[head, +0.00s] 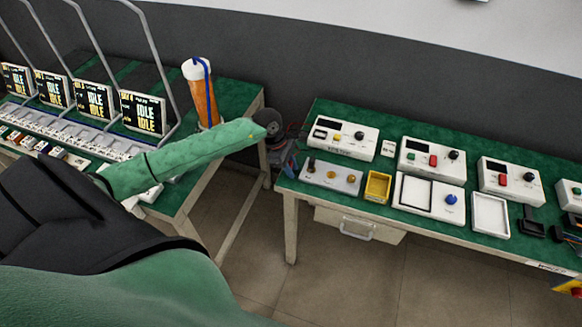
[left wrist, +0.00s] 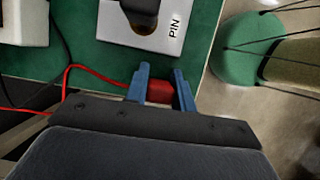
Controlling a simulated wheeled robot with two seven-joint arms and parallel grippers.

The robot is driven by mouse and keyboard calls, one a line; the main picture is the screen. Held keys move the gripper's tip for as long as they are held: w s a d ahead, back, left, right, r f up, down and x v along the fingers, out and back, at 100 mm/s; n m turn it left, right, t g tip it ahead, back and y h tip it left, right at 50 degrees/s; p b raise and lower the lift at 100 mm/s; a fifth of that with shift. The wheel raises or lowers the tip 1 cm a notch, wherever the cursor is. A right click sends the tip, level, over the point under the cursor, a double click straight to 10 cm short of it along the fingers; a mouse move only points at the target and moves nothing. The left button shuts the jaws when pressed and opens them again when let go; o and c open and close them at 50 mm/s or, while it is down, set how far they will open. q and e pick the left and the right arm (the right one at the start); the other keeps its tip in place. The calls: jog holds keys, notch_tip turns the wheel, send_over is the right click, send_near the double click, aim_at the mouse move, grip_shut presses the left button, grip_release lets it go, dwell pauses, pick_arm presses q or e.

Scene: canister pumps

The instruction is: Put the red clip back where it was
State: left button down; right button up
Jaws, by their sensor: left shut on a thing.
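My left gripper (left wrist: 161,76) has two blue fingers, closed on a small red clip (left wrist: 160,92) that shows between them in the left wrist view. A red wire (left wrist: 92,70) loops in from the left and runs toward the clip. A white box (left wrist: 170,38) marked "PIN", with a dark post, lies just beyond the fingertips. In the head view my left gripper (head: 289,166) is at the left end of the right-hand table, beside a white box with several knobs (head: 330,178). The clip itself is too small or hidden to make out there.
The right-hand green table (head: 320,207) carries white control boxes (head: 342,137), a yellow tray (head: 378,186) and a white tray (head: 490,214). The left table holds an orange canister (head: 202,98) and idle displays (head: 143,112). A floor gap separates the tables.

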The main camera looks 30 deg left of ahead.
pick_arm(q)
jog(key=shift+f, duration=0.1)
jog(key=c, duration=1.2)
grip_release()
jog(key=shift+o, duration=0.2)
pick_arm(e)
jog(key=shift+w+r, duration=0.15)
jog(key=shift+r, duration=0.1)
